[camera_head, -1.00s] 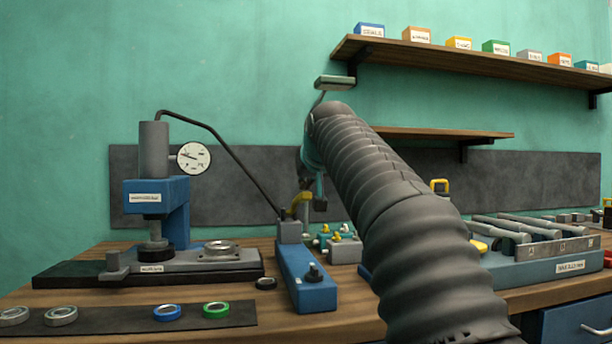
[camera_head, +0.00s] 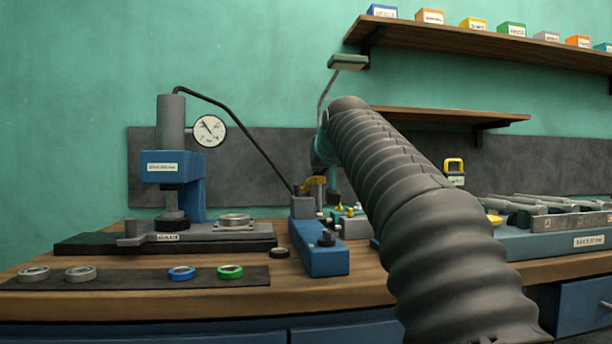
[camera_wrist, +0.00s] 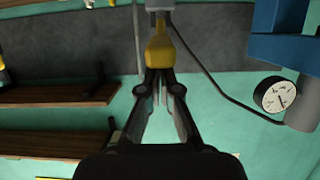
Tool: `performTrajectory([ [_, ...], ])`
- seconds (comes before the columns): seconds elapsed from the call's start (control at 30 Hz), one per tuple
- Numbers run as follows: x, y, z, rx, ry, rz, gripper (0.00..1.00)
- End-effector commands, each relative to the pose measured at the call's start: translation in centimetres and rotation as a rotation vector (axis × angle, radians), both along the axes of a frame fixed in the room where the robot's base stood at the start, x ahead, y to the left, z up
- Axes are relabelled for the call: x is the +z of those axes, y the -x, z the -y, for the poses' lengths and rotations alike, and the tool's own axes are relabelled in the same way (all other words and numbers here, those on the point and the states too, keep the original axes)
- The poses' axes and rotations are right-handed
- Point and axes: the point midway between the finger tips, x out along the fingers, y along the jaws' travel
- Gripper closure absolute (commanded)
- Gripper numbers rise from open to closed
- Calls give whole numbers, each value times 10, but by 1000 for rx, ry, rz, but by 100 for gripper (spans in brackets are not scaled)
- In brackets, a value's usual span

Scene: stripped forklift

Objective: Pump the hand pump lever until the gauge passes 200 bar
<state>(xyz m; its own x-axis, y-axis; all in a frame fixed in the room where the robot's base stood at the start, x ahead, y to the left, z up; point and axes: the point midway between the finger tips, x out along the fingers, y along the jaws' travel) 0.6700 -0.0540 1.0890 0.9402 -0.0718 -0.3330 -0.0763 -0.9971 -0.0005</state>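The hand pump (camera_head: 320,255) is a blue block with a grey post, standing on the bench left of my arm. Its lever has a yellow handle (camera_head: 313,185), which also shows at the top middle of the wrist view (camera_wrist: 158,48). My gripper (camera_wrist: 160,78) has its fingers closed together on the end of that handle. In the head view my arm partly hides the gripper. The round white gauge (camera_head: 210,131) is beside the press cylinder, with its needle toward the upper left; it also shows in the wrist view (camera_wrist: 278,95). Its numbers are too small to read.
A blue press (camera_head: 178,180) stands left of the pump, joined to it by a black hose (camera_head: 238,128). A dark mat (camera_head: 130,289) with several rings lies in front. A tool tray (camera_head: 560,240) is at right, and shelves hang above.

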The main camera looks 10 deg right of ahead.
Motion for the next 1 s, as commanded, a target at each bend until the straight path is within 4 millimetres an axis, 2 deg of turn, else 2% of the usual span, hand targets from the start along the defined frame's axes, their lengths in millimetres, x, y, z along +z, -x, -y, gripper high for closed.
performTrajectory([
  [0.03,-18,2,4,-5,0,0,100],
  [0.3,-69,9,4,-7,0,-3,100],
  [0.4,-81,9,3,-6,0,-4,100],
  [0.6,-92,7,2,-4,-1,-12,100],
  [1.0,-89,6,2,-4,-1,-14,100],
])
